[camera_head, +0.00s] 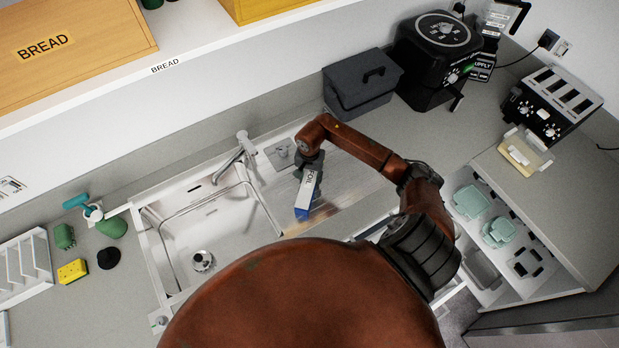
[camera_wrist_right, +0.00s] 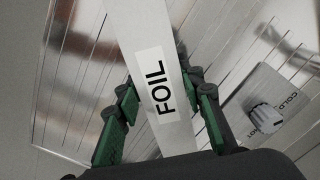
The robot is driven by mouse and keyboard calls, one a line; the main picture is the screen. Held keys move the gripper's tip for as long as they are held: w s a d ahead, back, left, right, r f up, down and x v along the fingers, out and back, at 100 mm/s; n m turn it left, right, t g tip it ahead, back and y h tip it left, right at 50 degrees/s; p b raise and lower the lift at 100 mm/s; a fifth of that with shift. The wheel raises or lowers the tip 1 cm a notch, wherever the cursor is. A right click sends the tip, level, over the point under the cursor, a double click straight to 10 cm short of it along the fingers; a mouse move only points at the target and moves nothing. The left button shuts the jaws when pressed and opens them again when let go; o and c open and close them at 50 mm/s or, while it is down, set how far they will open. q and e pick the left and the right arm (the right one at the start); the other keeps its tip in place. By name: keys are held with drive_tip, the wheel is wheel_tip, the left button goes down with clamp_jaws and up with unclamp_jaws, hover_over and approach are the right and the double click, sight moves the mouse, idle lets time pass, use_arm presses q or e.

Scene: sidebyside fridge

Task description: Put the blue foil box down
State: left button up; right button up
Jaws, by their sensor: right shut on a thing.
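The foil box (camera_head: 307,191) is long and narrow, white with a "FOIL" label and a blue end. My right gripper (camera_head: 310,160) is shut on it, over the drainboard (camera_head: 345,178) beside the sink. In the right wrist view the foil box (camera_wrist_right: 155,75) runs between the green-padded fingers of the right gripper (camera_wrist_right: 162,115), with the ribbed drainboard (camera_wrist_right: 80,95) behind it. I cannot tell whether the box touches the drainboard. My left gripper is not in view.
The sink basin (camera_head: 215,225) with its tap (camera_head: 240,150) lies left of the box. A control knob (camera_wrist_right: 265,117) is near the gripper. A dark grey bin (camera_head: 360,85), an air fryer (camera_head: 437,55) and a toaster (camera_head: 552,100) stand at the back right.

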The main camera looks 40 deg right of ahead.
drive_tip(key=shift+f, duration=0.15)
drive_tip(key=o, duration=1.3)
